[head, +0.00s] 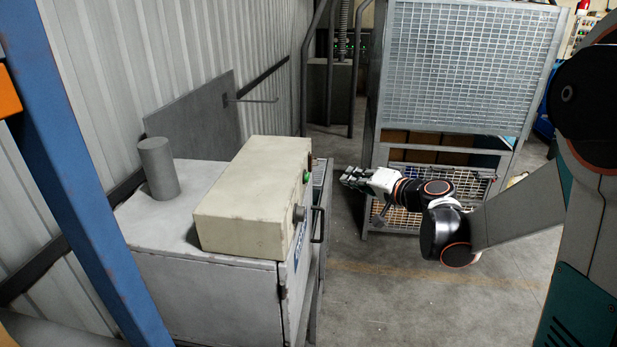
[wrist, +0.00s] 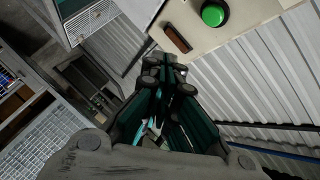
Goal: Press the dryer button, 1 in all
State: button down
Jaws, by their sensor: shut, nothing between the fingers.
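The dryer button is a green round button (head: 306,175) on the front face of a beige control box (head: 245,205), which sits on a grey cabinet. In the wrist view the green button (wrist: 213,14) is at the top, right of the fingertips. My gripper (head: 347,178) is shut and empty. It is to the right of the box in the head view, apart from the button. The gripper's fingers also show in the wrist view (wrist: 168,75), pointing up toward the box's edge. A dark slot with a reddish-brown piece (wrist: 177,38) is beside the button.
The grey cabinet (head: 205,300) has a dark handle (head: 318,224) on its front. A wire mesh cage (head: 465,70) stands behind my arm. A blue post (head: 75,170) crosses the left of the head view. Bare floor (head: 400,300) lies right of the cabinet.

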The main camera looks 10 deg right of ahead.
aim_at(307, 177)
jog(key=w+a, duration=0.2)
jog(key=a, duration=0.4)
jog(key=shift+a, duration=0.35)
jog(key=shift+w, duration=0.1)
dwell(1.1)
jog(key=shift+w+a, duration=0.1)
jog(key=shift+a, duration=0.3)
